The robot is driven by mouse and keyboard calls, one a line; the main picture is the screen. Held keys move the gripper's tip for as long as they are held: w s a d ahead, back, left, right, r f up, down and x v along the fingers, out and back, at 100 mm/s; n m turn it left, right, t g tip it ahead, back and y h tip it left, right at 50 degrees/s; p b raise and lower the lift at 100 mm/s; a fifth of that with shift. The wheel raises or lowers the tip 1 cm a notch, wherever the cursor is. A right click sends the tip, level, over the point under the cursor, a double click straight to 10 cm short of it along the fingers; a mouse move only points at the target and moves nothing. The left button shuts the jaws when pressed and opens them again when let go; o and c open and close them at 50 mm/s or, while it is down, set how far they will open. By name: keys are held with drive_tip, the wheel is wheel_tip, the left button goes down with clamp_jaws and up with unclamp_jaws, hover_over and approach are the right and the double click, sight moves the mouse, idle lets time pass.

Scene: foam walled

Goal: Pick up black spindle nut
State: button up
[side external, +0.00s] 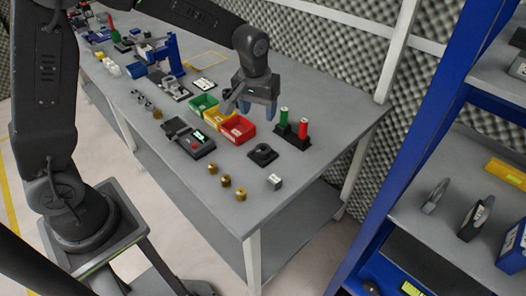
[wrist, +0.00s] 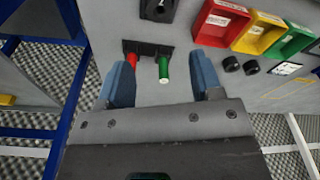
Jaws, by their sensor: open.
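Two short black cylinders that look like spindle nuts, one (wrist: 231,64) and another (wrist: 250,67), stand side by side on the table near the yellow and green bins in the wrist view. I cannot tell which is meant. I cannot make them out clearly in the side external view, where the bins and my gripper are in the way. My gripper (side external: 256,110) is open and empty above the table, near the bins. In the wrist view my gripper (wrist: 163,84) has its blue fingers wide apart, with the nuts beyond the right finger.
A red bin (side external: 238,130), yellow bin (side external: 218,118) and green bin (side external: 203,105) stand in a row. A black holder with a green cylinder (side external: 283,117) and red cylinder (side external: 303,129) is close by. A black square block (side external: 262,155) and several brass parts (side external: 226,181) lie nearer the front.

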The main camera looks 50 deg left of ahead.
hover_over(260, 147)
drive_tip(key=d, duration=0.1)
drive_tip(key=f, duration=0.9)
drive_tip(key=shift+s+f, duration=0.1)
drive_tip(key=shift+s, duration=0.15)
drive_tip(key=shift+w+a+f, duration=0.15)
drive_tip(key=shift+f, duration=1.2)
drive_tip(key=shift+w+a+f, duration=0.1)
drive_tip(key=shift+a+f, duration=0.05)
drive_tip(key=shift+f, duration=1.2)
drive_tip(key=shift+a, duration=0.15)
drive_tip(key=c, duration=0.8)
drive_tip(key=shift+o, duration=0.2)
